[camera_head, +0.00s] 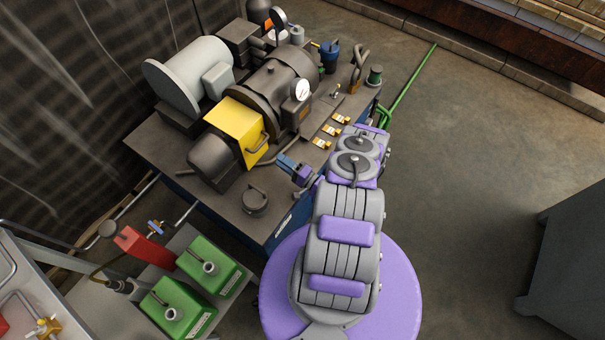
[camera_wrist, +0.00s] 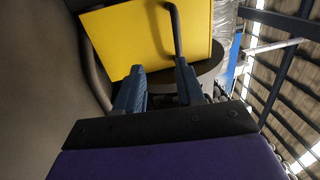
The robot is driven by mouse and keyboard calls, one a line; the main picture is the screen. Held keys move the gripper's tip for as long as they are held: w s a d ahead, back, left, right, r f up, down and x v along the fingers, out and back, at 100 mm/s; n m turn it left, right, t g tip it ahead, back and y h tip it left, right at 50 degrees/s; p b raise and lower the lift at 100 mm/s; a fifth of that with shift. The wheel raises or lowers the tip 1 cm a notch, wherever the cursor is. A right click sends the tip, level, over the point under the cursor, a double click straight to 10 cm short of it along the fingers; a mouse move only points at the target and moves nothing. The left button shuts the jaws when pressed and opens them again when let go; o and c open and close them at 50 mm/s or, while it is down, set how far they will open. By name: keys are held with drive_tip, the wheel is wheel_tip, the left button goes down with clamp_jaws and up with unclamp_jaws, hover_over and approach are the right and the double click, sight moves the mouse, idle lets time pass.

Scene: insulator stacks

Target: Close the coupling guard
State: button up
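The coupling guard (camera_head: 233,127) is a yellow cover with a dark bar handle (camera_head: 259,138) on its right side, between a dark motor and a larger dark housing. I cannot tell whether it is fully seated. My gripper (camera_head: 288,164) is to the right of and below the handle in the head view. In the wrist view the yellow guard (camera_wrist: 135,38) fills the upper middle and the handle (camera_wrist: 176,32) hangs down its right part. My gripper (camera_wrist: 157,72) has its two blue fingers apart with nothing between them. The handle's lower end shows close to the right fingertip; contact is unclear.
A dark motor (camera_head: 213,162), a pressure gauge (camera_head: 302,89) and a round cap (camera_head: 255,201) stand on the bench around the guard. Green cans (camera_head: 210,265) stand at lower left. Open floor (camera_head: 470,160) is at right.

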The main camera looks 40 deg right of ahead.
drive_tip(key=b+v, duration=0.2)
drive_tip(key=v, duration=0.7)
drive_tip(key=shift+s, duration=0.2)
